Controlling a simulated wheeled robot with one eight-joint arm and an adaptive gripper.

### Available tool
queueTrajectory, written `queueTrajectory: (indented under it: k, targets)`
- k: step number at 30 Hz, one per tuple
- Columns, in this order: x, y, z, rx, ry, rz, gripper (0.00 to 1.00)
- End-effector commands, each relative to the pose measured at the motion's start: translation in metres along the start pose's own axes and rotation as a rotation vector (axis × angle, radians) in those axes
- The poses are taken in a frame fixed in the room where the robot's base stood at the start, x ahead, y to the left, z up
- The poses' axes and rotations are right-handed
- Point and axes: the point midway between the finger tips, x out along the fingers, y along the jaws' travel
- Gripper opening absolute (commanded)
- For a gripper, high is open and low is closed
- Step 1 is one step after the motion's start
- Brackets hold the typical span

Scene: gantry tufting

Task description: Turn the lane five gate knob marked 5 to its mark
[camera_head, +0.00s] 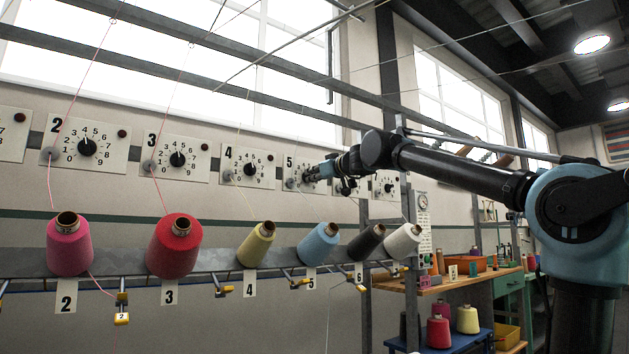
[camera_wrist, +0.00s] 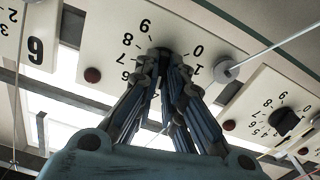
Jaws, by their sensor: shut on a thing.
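The lane five panel (camera_head: 290,163) is a white plate marked 5, with a dial and a small red button, on the wall rail. My gripper (camera_head: 314,173) reaches it from the right and covers most of its dial. In the wrist view, turned upside down, my gripper (camera_wrist: 161,62) is shut on the dark lane five knob (camera_wrist: 160,51). I can make out no separate target mark.
Neighbouring lane four panel (camera_head: 249,167) has its own black knob, also in the wrist view (camera_wrist: 285,121). Lane six panel (camera_wrist: 45,30) is on the other side. Below, yarn cones, including a blue one (camera_head: 319,242), stand on a rail. Thin yarns run up past the panels.

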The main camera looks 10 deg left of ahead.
Motion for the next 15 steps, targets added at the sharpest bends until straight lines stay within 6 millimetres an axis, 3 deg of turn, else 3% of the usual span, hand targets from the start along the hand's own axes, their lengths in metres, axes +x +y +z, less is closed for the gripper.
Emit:
queueTrajectory:
  k: [15]
  targets:
    - [0.0, 0.0053, 0.0002, 0.424, 0.0, 0.008, 0.0]
